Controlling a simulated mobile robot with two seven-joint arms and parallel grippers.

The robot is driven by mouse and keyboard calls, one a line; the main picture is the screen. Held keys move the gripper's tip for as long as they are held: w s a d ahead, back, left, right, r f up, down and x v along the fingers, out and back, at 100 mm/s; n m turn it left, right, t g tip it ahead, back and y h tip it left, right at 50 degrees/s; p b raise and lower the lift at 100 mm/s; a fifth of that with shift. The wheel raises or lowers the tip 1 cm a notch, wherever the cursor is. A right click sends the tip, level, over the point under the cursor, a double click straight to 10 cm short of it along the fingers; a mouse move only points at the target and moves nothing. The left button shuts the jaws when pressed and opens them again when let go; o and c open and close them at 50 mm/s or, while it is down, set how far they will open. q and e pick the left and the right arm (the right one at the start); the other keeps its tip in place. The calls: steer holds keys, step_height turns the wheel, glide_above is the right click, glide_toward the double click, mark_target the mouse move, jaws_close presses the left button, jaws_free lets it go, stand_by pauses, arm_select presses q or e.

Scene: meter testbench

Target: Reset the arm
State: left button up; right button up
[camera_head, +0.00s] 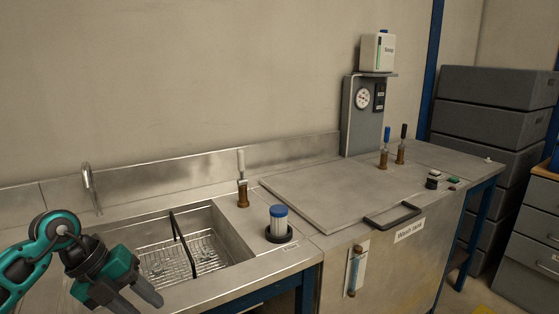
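My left arm comes in from the left edge, teal and black. My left gripper (136,300) is at the lower left, in front of the sink (222,231). Its two dark fingers stand apart with nothing seen between them; the tips are close to the bottom edge of the view. My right gripper is not in view.
A blue-capped cartridge (278,222) stands in a black ring on the counter. A wash tank lid (340,187) with a black handle (392,215) is shut. A gauge panel (362,115), valves (242,187), a tap (90,185) and stacked grey crates (490,127) stand around.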

arm_select(q)
steer(key=s+d+r+n+t+h, duration=0.1)
steer(key=d+n+t+h, duration=0.2)
steer(key=d+h, duration=0.4)
steer(key=s+d+r+n+t+h, duration=0.1)
steer(key=s+d+n+t+h, duration=0.1)
steer(key=d+t+h, duration=0.45)
steer(key=s+a+f+n+t+y, duration=0.1)
steer(key=a+f+n+t+y, duration=0.2)
steer(key=f+n+y, duration=0.55)
steer(key=s+a+f+n+t+y, duration=0.15)
steer(key=f+n+y, duration=0.35)
steer(key=n, duration=0.6)
steer(key=s+a+f+n+g+y, duration=0.1)
steer(key=s+f+n+g+y, duration=0.2)
steer(key=s+f, duration=0.6)
steer(key=shift+s+a+f+n+g+y, duration=0.25)
steer(key=shift+f+n+g+y, duration=0.25)
steer(key=shift+g, duration=0.3)
steer(key=shift+o, duration=0.4)
steer(key=shift+w, duration=0.1)
